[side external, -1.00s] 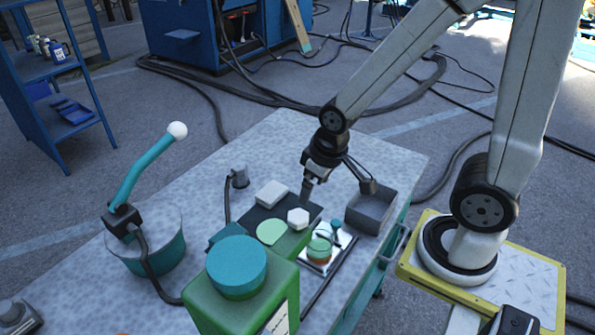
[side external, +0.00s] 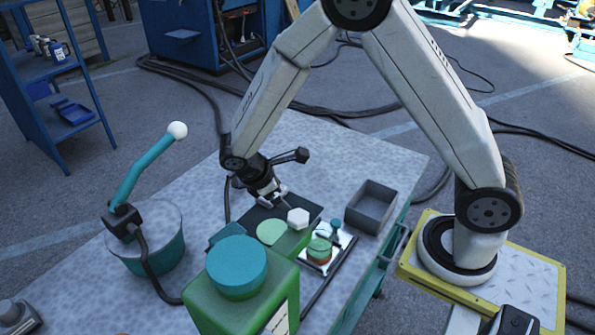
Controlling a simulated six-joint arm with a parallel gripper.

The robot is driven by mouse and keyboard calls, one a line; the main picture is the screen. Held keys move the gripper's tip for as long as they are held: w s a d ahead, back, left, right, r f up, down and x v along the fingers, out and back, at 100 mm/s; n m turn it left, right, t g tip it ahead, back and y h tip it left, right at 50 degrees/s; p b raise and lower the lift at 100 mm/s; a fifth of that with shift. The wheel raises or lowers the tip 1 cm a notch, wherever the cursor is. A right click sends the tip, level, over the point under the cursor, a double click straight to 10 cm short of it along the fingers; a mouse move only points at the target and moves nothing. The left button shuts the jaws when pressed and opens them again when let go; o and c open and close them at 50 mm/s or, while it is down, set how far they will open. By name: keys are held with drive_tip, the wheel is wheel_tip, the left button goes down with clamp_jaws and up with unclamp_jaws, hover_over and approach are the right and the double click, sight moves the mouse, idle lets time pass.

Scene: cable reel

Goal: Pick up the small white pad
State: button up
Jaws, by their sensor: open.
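The small white pad (side external: 270,191) lies at the far left part of the dark tray (side external: 310,209) on the table. My gripper (side external: 273,204) is right over it and covers most of it. Its two fingers point down and are apart, at or close above the pad. I cannot tell whether they touch it or stand on either side of it.
A white hexagonal piece (side external: 298,218), a pale green disc (side external: 271,232) and a green canister with a teal lid (side external: 236,266) stand nearer. An open grey bin (side external: 370,208) is at right. A teal lever with a white knob (side external: 177,131) rises at left.

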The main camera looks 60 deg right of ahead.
drive_tip(key=w+f+n+h, duration=0.1)
drive_tip(key=w+n+h, duration=0.1)
drive_tip(key=w+a+f+n+t+h, duration=0.1)
drive_tip(key=w+f+n+h, duration=0.3)
drive_tip(key=w, duration=0.1)
drive_tip(key=shift+a+f+h, duration=0.2)
drive_tip(key=shift+a+h, duration=0.1)
drive_tip(key=shift+a, duration=0.05)
drive_tip(key=shift+w+a+f+n+t+h, duration=0.4)
drive_tip(key=shift+w+n+t+h, duration=0.15)
drive_tip(key=shift+n, duration=0.25)
drive_tip(key=shift+d, duration=0.15)
drive_tip(key=shift+x, duration=1.2)
drive_tip(key=shift+d, duration=0.1)
drive_tip(key=shift+x, duration=2.5)
